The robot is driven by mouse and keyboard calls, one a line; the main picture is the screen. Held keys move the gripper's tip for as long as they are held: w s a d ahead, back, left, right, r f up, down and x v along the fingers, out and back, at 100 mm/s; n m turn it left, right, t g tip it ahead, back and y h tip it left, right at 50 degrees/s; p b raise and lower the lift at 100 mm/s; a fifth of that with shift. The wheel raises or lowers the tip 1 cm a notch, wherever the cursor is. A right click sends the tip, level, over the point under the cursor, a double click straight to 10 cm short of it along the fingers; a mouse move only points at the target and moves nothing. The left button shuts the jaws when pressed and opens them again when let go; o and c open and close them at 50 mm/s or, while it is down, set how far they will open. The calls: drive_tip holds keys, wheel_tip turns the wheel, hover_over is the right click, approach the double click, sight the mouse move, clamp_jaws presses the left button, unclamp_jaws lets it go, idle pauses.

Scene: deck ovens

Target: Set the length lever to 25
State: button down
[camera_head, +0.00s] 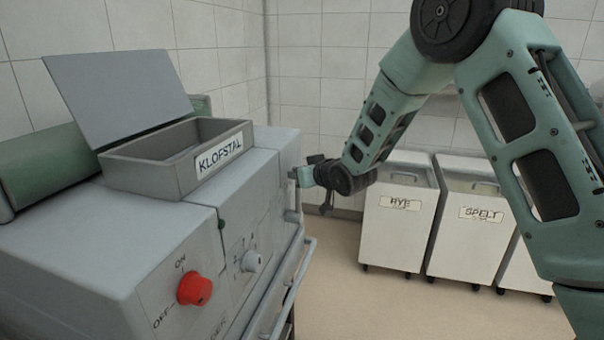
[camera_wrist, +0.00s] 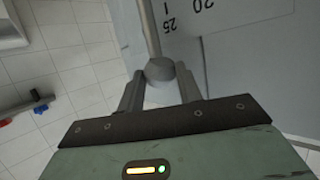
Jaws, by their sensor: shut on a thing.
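The length lever shows in the wrist view as a grey rod (camera_wrist: 149,30) ending in a rounded grey knob (camera_wrist: 160,69). My gripper (camera_wrist: 160,80) is shut on the knob, one finger on each side. The rod passes just left of the 25 mark (camera_wrist: 169,26) on the scale plate, which reads rotated; the 20 mark (camera_wrist: 203,4) lies further right. I cannot tell the exact alignment from this angle. In the head view my gripper (camera_head: 307,174) is at the far right end of the grey machine (camera_head: 110,235); the lever there is mostly hidden.
White wheeled bins labelled RYE (camera_head: 398,235) and SPELT (camera_head: 470,240) stand behind my arm. Floor between is clear.

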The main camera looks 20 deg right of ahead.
drive_tip(key=c, duration=0.9)
unclamp_jaws()
drive_tip(key=shift+c, duration=0.2)
drive_tip(key=b+v, duration=0.1)
drive_tip(key=v, duration=1.6)
drive_tip(key=shift+s+b, duration=0.25)
drive_tip(key=shift+b, duration=0.05)
drive_tip(key=s+a+f+n+g+p, duration=0.35)
drive_tip(key=s+a+g, duration=0.45)
drive_tip(key=s+a, duration=0.55)
drive_tip(key=s+n+g+h+p, duration=0.1)
drive_tip(key=s+g, duration=0.4)
drive_tip(key=s, duration=1.2)
drive_tip(key=shift+a+n+h, duration=0.35)
drive_tip(key=shift+h, duration=0.45)
